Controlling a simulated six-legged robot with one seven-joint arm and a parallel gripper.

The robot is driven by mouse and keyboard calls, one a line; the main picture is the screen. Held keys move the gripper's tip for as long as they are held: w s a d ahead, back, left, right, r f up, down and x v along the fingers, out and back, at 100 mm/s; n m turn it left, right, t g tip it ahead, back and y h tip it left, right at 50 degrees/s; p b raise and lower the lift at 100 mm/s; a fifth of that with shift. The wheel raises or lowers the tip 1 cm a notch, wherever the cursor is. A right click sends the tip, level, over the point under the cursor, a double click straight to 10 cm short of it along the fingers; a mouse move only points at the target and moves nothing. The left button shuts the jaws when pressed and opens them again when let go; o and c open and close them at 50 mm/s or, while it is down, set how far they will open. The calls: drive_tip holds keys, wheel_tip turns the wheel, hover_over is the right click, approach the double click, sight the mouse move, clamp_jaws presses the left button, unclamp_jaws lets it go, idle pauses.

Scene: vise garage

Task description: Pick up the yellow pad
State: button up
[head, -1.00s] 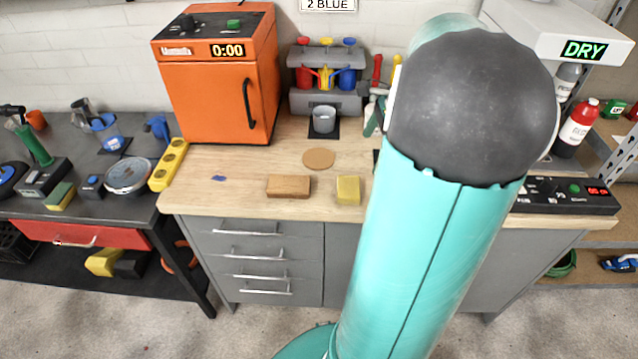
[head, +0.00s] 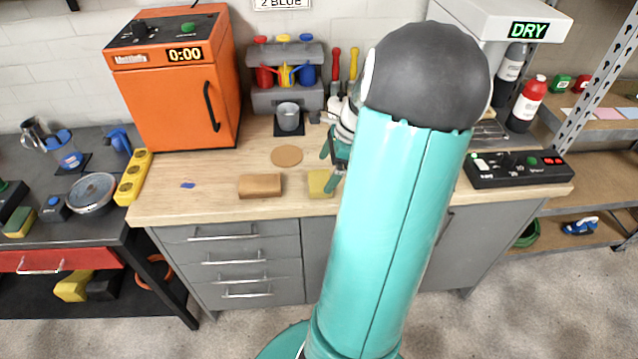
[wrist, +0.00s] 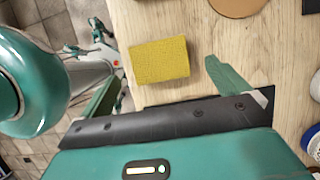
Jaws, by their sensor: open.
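The yellow pad (head: 319,183) lies on the wooden workbench near its front edge, right of a brown block. In the wrist view the yellow pad (wrist: 160,61) lies flat on the wood, beyond my gripper and between the lines of its two fingers. My gripper (wrist: 165,88) is open and empty. In the head view my gripper (head: 335,160) is above the bench close to the pad, partly hidden behind my own arm. I cannot tell its exact height over the pad.
The brown block (head: 261,186) lies left of the pad. A round cork mat (head: 287,156) lies behind them. An orange oven (head: 177,80) stands at the back left, a metal cup (head: 288,117) at the back, and a black control box (head: 514,168) at the right.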

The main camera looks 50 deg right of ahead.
sight(321, 180)
drive_tip(key=x, duration=0.4)
drive_tip(key=shift+f, duration=0.1)
drive_tip(key=c, duration=1)
drive_tip(key=r, duration=0.4)
drive_tip(key=shift+s+a, duration=0.1)
drive_tip(key=shift+s, duration=0.2)
drive_tip(key=s+a+r, duration=0.5)
drive_tip(key=s+r, duration=0.4)
drive_tip(key=s, duration=0.3)
drive_tip(key=shift+a, duration=0.35)
